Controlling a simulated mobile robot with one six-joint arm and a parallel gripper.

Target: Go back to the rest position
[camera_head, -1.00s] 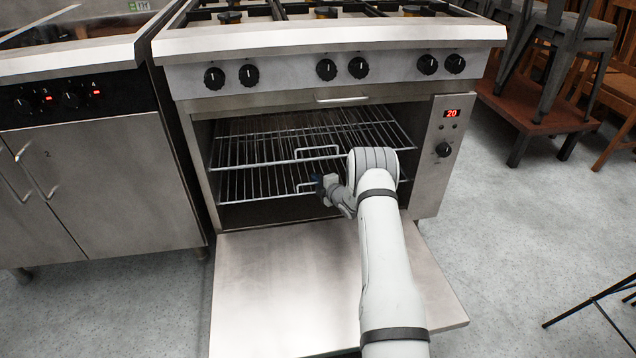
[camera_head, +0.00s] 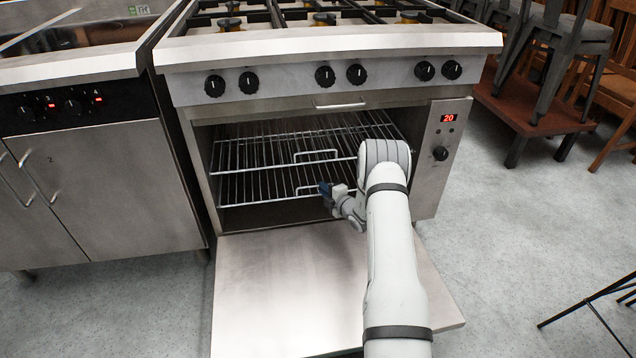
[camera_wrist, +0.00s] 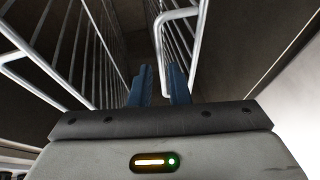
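My gripper (camera_head: 325,188) is at the front of the open oven (camera_head: 225,165), by the front edge of the lower wire rack (camera_head: 255,185). In the wrist view its two blue fingers (camera_wrist: 160,88) stand apart with a narrow gap. A bent wire handle (camera_wrist: 163,45) lies beyond the fingers and lines up with the gap; I see no grip on it. In the head view the lower rack's handle (camera_head: 302,188) is just left of the fingertips. My forearm reaches over the lowered door.
The oven door (camera_head: 270,290) lies open below my arm. An upper rack (camera_head: 245,150) is above the gripper.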

